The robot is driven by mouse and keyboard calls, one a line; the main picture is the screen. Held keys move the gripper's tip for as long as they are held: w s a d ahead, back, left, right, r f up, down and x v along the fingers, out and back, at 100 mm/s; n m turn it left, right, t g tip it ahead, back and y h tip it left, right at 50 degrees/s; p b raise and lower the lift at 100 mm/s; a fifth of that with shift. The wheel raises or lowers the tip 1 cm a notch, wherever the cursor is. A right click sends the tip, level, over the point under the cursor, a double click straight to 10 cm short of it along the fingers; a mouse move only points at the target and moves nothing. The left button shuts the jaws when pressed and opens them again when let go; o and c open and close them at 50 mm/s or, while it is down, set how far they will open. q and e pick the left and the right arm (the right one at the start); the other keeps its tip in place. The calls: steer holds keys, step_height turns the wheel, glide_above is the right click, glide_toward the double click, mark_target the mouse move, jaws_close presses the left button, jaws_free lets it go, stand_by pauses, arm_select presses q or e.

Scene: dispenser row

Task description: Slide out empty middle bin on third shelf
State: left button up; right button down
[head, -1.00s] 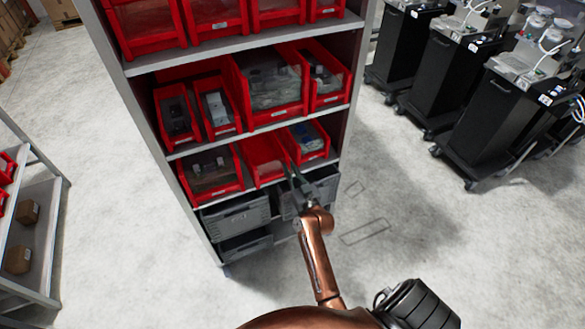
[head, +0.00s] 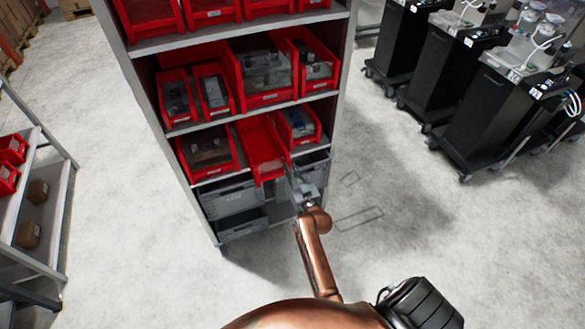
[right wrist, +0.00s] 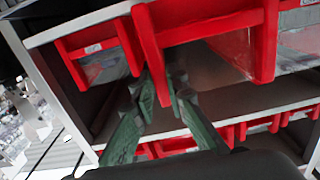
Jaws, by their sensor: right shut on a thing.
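The red middle bin (head: 261,146) on the third shelf is empty and sticks out past the shelf's front edge, ahead of its two neighbours. My right gripper (head: 294,176) is at the bin's front right corner. In the right wrist view the fingers (right wrist: 162,88) are shut on the red wall of the bin (right wrist: 150,48), one on each side of it. The bin still rests partly between its neighbours. My left gripper is in neither view.
A red bin with dark contents (head: 208,160) stands to the left, and one with bluish contents (head: 300,124) to the right, both close beside the middle bin. Grey crates (head: 229,199) sit below. Open floor (head: 390,240) lies to the right. Black carts (head: 490,105) stand farther off.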

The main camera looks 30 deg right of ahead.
steer(key=shift+s, duration=0.1)
steer(key=c, duration=1.8)
jaws_free()
steer(key=shift+c, duration=0.2)
